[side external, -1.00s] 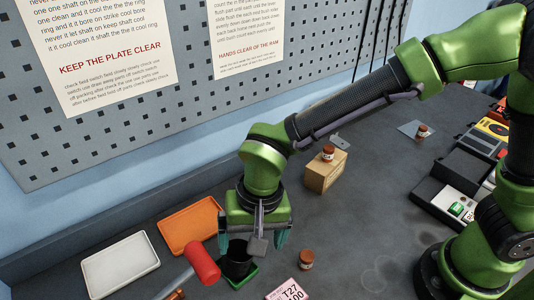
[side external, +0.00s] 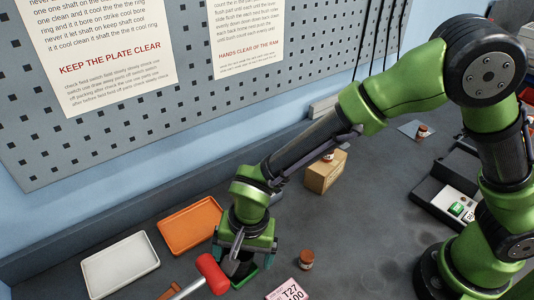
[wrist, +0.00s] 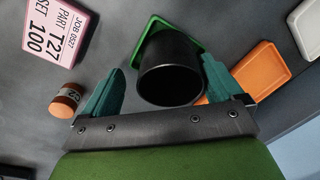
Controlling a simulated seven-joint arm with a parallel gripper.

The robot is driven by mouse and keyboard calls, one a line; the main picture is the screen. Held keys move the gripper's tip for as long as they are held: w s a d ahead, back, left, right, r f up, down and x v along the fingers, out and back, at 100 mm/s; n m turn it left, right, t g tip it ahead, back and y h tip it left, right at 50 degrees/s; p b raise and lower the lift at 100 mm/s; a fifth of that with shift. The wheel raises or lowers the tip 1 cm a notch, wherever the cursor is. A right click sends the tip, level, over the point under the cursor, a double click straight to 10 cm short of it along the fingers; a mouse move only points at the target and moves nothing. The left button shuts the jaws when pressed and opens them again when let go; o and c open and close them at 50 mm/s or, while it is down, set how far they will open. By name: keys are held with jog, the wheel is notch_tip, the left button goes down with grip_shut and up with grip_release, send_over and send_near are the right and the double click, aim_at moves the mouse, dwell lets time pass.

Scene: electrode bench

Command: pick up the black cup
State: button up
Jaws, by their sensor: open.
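The black cup (wrist: 170,75) stands on a small green square holder (wrist: 149,28). In the wrist view it lies between the two teal fingers of my gripper (wrist: 162,66). The fingers are open, one on each side of the cup. A gap shows on the left side; the right finger looks closer to the cup, and I cannot tell if it touches. In the side view my gripper (side external: 243,259) is low over the holder and hides most of the cup.
A red-headed hammer (side external: 211,274) lies close to the gripper's left. An orange tray (side external: 190,226) and a white tray (side external: 120,264) are behind left. A small brown jar (side external: 306,259) and a pink label card (side external: 288,290) are to the right. A cardboard box (side external: 326,172) stands farther back.

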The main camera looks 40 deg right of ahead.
jog(key=shift+a+r+y, duration=0.3)
jog(key=shift+a+r, duration=0.05)
jog(key=shift+a, duration=0.45)
jog(key=shift+c, duration=0.2)
jog(key=shift+d, duration=0.15)
jog(key=c, duration=1.1)
